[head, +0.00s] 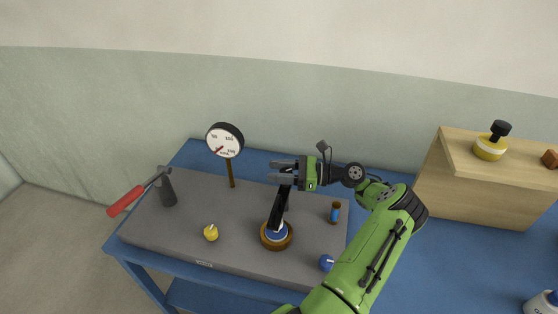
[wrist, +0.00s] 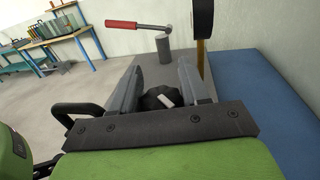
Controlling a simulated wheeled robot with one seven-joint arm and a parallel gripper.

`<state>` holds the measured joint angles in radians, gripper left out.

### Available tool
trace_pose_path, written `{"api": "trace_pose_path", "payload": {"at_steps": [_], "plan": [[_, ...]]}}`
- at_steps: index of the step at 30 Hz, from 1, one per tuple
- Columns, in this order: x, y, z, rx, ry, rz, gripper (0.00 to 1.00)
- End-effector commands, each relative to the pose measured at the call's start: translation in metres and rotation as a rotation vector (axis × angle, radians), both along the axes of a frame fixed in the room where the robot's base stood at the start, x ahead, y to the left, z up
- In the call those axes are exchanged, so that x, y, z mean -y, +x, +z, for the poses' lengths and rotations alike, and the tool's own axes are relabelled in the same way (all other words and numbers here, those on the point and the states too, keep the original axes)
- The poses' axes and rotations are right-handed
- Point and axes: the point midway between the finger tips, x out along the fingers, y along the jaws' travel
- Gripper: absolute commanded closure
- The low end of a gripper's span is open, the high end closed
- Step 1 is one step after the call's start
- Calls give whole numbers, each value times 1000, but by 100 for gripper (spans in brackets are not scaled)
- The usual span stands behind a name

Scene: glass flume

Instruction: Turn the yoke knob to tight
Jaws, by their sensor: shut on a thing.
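The yoke (head: 279,210) is a dark upright arm over a round brass-coloured base (head: 263,238) with a blue and white centre, on the grey bench plate (head: 190,225). My gripper (head: 277,172) is at the top of the yoke, reaching in from the right. In the wrist view my gripper (wrist: 158,80) has its two grey fingers on either side of the black knob (wrist: 152,100), which carries a white mark. It is shut on this knob. In the head view the fingers mostly hide the knob. No tight or loose label is readable.
A dial gauge (head: 225,140) on a post stands behind left. A red-handled lever (head: 126,201) on a grey post (head: 167,190) is far left. Yellow (head: 211,232) and blue (head: 326,262) knobs sit along the front. A wooden box (head: 475,195) stands right.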

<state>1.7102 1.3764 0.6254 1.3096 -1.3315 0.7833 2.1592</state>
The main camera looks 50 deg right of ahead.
Motion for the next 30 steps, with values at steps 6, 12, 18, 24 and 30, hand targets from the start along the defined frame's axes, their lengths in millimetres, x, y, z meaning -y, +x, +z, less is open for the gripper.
{"api": "trace_pose_path", "payload": {"at_steps": [6,12,18,24,30], "plan": [[-1,-2,0,13,5,167,85],[-4,-4,-1,9,4,320,85],[-6,-6,-1,7,0,456,85],[-8,-8,0,5,-1,555,85],[-8,-9,-1,4,1,608,85]]}}
